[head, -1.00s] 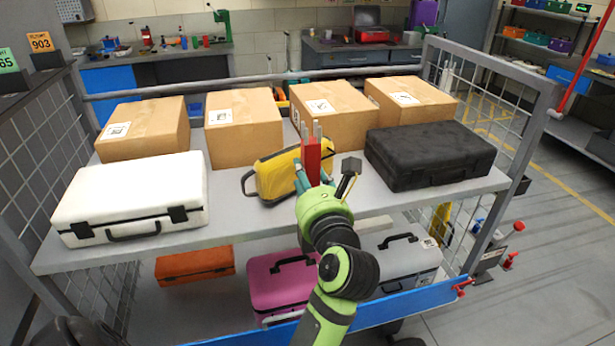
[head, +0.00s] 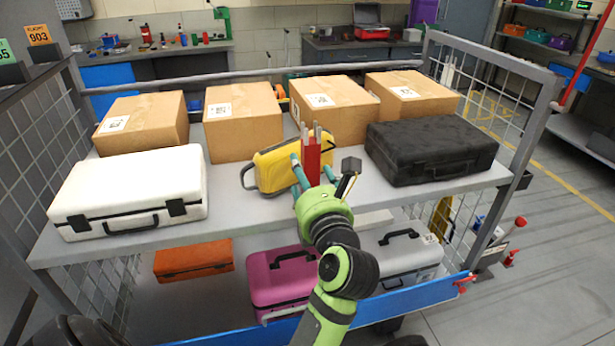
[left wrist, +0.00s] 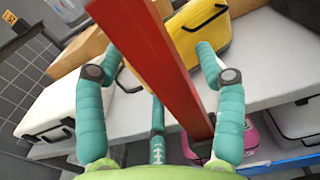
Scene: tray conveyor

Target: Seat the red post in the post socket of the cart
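The red post (head: 312,165) stands nearly upright in my left gripper (head: 312,178), with thin grey pins at its upper end. The gripper's teal fingers are around it, in front of the upper shelf of the cart (head: 240,212). In the left wrist view the post (left wrist: 165,60) runs slantwise between the fingers of the left gripper (left wrist: 160,62); its lower end is near the palm. The post keeps its place in the gripper, so I take it as held. I cannot make out the post socket. My right gripper is not in view.
The upper shelf bears a white case (head: 130,190), a yellow case (head: 270,172), a black case (head: 435,150) and several cardboard boxes (head: 240,120). Orange (head: 193,260), pink (head: 282,280) and grey cases (head: 400,262) are below. A blue bar (head: 425,300) crosses the front. Floor is free at right.

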